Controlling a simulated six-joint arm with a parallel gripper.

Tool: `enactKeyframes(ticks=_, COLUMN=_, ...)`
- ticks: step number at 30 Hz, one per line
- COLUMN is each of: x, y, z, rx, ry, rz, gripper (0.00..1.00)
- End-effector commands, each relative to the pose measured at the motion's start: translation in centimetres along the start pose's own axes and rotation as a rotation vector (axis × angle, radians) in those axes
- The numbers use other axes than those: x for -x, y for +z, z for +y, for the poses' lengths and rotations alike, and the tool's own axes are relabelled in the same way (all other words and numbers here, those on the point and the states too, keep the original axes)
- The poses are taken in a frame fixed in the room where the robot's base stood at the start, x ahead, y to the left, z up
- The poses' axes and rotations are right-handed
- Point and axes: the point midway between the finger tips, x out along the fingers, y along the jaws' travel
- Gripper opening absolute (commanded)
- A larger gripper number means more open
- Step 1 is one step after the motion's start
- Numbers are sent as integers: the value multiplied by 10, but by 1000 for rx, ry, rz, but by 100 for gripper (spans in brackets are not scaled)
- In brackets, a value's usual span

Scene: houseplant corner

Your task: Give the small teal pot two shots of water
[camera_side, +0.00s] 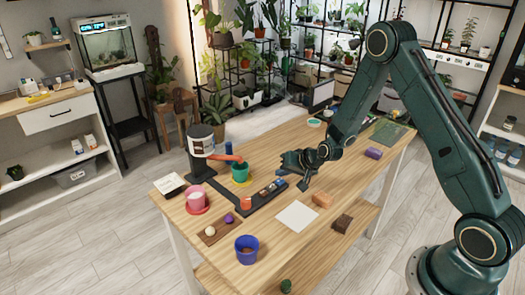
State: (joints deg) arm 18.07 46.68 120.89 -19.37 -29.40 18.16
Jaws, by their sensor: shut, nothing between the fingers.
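The small teal pot (240,173) stands on the wooden table, under or close to the orange spout (226,157) of a dispenser with a white tank (201,139). A dark base strip runs from the dispenser to a panel (267,191) with small coloured parts, too small to read. An orange-red part (246,203) sits at the strip's near end. My gripper (304,184) is shut and empty, just right of the panel and above the table. I cannot tell whether its tips touch anything. Water in the pot is not visible.
A pink pot (196,198) and a blue pot (246,247) stand at the left and front. A brown board (211,236) holds small balls.

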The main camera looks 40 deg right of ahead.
Motion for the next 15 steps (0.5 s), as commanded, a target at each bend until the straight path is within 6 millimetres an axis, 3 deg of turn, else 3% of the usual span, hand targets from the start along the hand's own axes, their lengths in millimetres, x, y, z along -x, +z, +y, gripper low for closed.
enactKeyframes(ticks=15, x=-5, y=4, z=4, rx=0, ry=0, rz=0, gripper=0)
